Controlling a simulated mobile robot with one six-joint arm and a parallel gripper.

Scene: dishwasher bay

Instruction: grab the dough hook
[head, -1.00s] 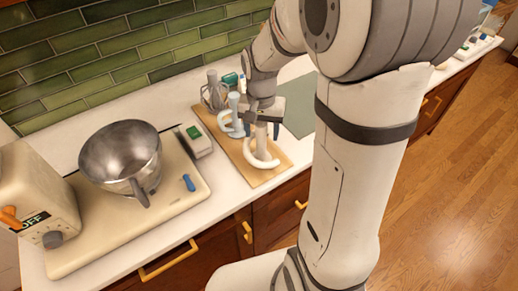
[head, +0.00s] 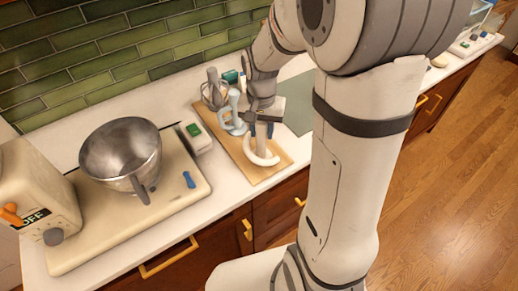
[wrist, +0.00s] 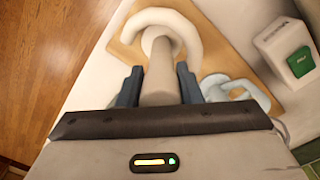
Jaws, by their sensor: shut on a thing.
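A cream-white dough hook (head: 266,161) with a curled end and a thick grey-beige shaft is over the wooden board (head: 235,152) on the counter. In the wrist view its curl (wrist: 192,38) lies beyond my fingers. My gripper (head: 262,131) points down, shut on the shaft, with one blue-grey finger on each side; the fingers also show in the wrist view (wrist: 159,78). The hook appears to rest on the board, and the top of its shaft is hidden by my gripper. A pale blue hook-like tool (head: 234,122) stands close beside it, apart from my fingers.
A wire whisk (head: 214,92) stands at the board's back end. A metal bowl (head: 120,153) sits on the mixer base to the left. A white box with a green button (head: 195,135) is between them. A grey-green mat (head: 298,100) lies right of my gripper.

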